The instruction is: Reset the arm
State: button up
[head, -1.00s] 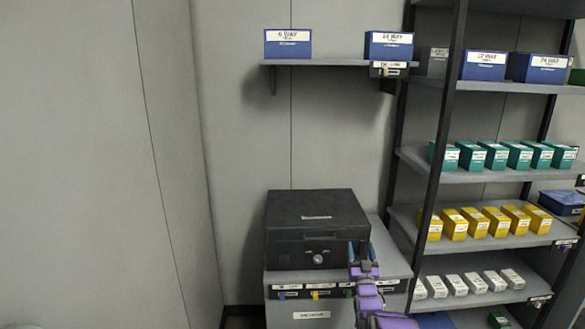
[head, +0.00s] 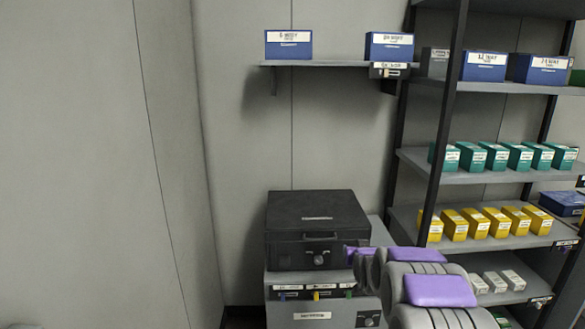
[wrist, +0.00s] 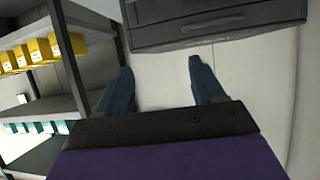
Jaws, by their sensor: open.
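My gripper (wrist: 160,90) shows in the wrist view with its two blue fingers spread apart and nothing between them. Past the fingertips is the dark case (wrist: 210,22), apart from them. In the head view my purple and grey arm is at the lower right, in front of the cabinet and the shelf rack. The gripper's fingers cannot be made out in the head view.
A black case (head: 318,222) sits on a grey cabinet (head: 290,312). A wall shelf (head: 335,63) holds blue boxes. The rack (head: 440,130) at right holds teal boxes (head: 495,157), yellow boxes (head: 480,222) and white boxes (head: 495,282). The left is bare wall.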

jog(key=s+a+g, duration=0.2)
jog(key=s+g, duration=0.3)
jog(key=s, duration=1.5)
jog(key=s+a+r+g, duration=0.1)
jog(key=s+g, duration=0.3)
jog(key=s, duration=1.6)
jog(key=s+a+r+g, duration=0.1)
jog(key=s+a+g, duration=0.2)
jog(key=s, duration=1.7)
jog(key=g, duration=0.2)
jog(key=shift+s+a+n+g+y, duration=0.25)
jog(key=shift+n+g+y, duration=0.05)
jog(key=shift+n+y, duration=0.1)
jog(key=shift+c, duration=0.5)
